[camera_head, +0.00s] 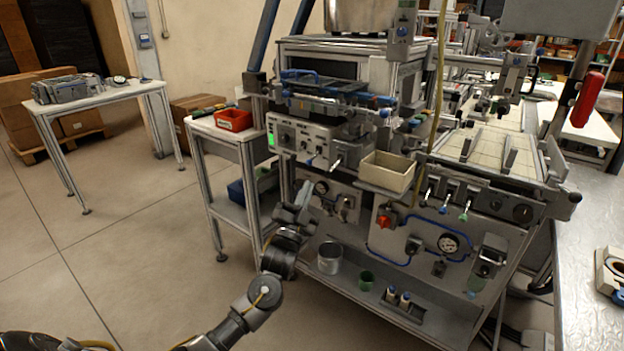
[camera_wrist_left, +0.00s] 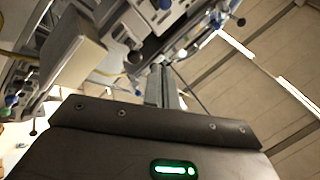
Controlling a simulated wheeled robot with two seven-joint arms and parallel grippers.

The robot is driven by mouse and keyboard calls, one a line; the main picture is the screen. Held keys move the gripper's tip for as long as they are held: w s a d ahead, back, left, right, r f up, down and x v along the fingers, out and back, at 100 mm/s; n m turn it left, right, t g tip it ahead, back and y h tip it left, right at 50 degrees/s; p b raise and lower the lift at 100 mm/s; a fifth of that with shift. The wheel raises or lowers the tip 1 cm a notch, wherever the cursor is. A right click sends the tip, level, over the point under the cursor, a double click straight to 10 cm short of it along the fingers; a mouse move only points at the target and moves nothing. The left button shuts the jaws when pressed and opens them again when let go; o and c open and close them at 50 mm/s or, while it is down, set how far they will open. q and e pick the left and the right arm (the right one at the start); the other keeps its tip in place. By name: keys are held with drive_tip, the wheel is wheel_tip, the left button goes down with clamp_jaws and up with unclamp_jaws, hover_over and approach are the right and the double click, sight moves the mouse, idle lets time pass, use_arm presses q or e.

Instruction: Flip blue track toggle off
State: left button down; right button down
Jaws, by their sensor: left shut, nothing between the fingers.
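A grey control box (camera_head: 300,140) with a lit green display is on the machine's front. Two small levers stick out low on it, one blue-tipped lever (camera_head: 310,161) and one pale-tipped lever (camera_head: 336,163). I cannot tell which is the blue track toggle, or how any lever is set. My left gripper (camera_head: 304,188) is shut and empty, pointing up just below the control box, apparently apart from the levers. My right gripper is not seen.
A cream bin (camera_head: 387,171) juts out right of the control box. A red bin (camera_head: 233,120) sits on the side table to the left.

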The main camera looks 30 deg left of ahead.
use_arm(q)
drive_tip(key=shift+v, duration=1.05)
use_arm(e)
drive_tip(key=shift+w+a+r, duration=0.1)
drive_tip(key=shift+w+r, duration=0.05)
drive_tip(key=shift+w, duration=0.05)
use_arm(q)
drive_tip(key=shift+r, duration=0.15)
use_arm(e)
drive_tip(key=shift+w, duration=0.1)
